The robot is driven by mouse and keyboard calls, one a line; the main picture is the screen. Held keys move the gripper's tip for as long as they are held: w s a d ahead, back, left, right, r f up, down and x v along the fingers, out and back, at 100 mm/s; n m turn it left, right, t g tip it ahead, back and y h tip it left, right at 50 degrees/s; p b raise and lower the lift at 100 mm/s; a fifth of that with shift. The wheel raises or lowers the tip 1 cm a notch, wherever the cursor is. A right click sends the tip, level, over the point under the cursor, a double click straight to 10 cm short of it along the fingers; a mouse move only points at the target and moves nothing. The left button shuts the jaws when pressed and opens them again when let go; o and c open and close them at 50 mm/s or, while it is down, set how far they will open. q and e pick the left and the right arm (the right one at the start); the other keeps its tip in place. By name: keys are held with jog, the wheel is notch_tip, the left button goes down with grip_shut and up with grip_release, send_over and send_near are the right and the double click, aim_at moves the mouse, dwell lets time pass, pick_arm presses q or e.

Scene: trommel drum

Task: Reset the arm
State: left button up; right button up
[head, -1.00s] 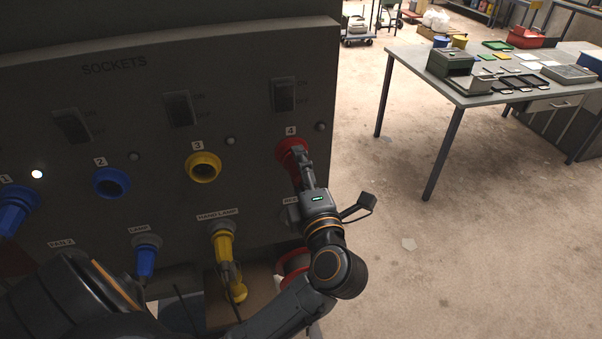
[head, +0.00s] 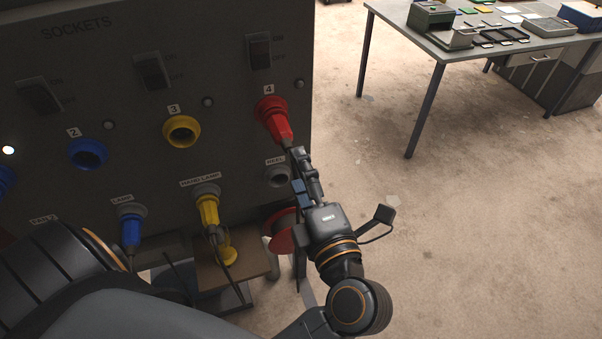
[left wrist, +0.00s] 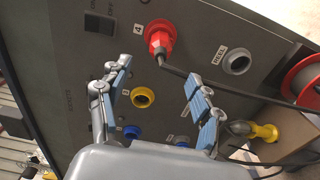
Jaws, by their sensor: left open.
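The red plug (head: 275,122) sits in socket 4 at the right of the dark sockets panel (head: 215,115). A dark cable runs from its lower end. It also shows in the left wrist view (left wrist: 160,40). My left gripper (head: 302,160) is just below and to the right of the plug in the head view. In the left wrist view my left gripper (left wrist: 158,72) has its blue-padded fingers spread wide with nothing held between them; the plug is beyond the fingertips. My right gripper is not in view.
Socket 2 (head: 88,154) and socket 3 (head: 182,131) are empty. A blue lamp plug (head: 131,232) and a yellow hand lamp plug (head: 208,211) sit below. A red reel (head: 281,232) stands near my arm. A table (head: 480,50) stands right; floor between is clear.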

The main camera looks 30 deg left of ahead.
pick_arm(q)
jog(key=shift+w, duration=0.1)
dwell(0.3)
